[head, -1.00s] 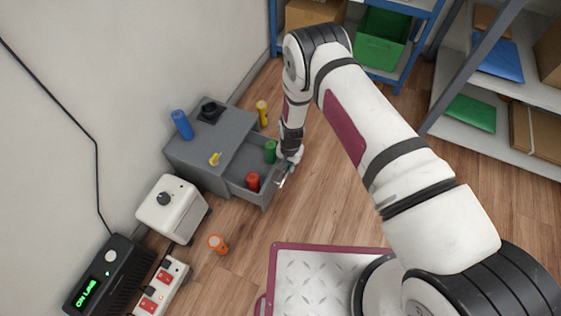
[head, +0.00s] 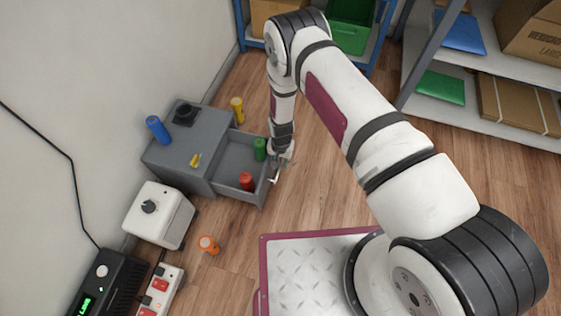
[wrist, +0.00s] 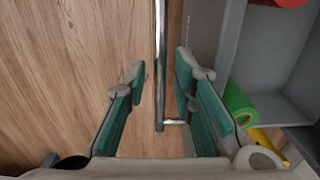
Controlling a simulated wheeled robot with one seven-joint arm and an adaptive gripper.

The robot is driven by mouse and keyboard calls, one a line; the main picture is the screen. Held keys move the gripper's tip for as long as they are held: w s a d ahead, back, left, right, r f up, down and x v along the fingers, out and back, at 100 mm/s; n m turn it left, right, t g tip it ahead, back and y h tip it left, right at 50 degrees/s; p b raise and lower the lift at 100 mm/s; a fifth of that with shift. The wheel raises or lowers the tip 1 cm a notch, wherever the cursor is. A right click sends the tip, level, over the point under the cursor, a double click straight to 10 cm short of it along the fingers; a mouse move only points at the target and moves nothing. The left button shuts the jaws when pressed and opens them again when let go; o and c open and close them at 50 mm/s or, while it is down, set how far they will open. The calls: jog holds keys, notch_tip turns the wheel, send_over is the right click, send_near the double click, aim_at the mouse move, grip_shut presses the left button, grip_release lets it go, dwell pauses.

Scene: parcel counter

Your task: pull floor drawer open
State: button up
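The grey floor drawer (head: 228,173) is well out of its low grey cabinet (head: 180,158) in the head view. In the wrist view, the drawer's metal bar handle (wrist: 160,60) runs between the two fingers of my gripper (wrist: 162,70), with a gap on each side. The gripper is open at the drawer front and also shows small in the head view (head: 277,170). The green cylinder (wrist: 238,101) also shows in the wrist view.
A blue cylinder (head: 158,129), a black object (head: 185,113) and a small yellow object (head: 195,160) sit on the cabinet. A yellow bottle (head: 237,109) stands behind the drawer. An orange item (head: 208,244) lies on the floor in front. Wood floor right of the drawer is clear.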

jog(key=shift+r, duration=0.1)
notch_tip(320, 180, up, 12)
dwell(0.7)
dwell(0.4)
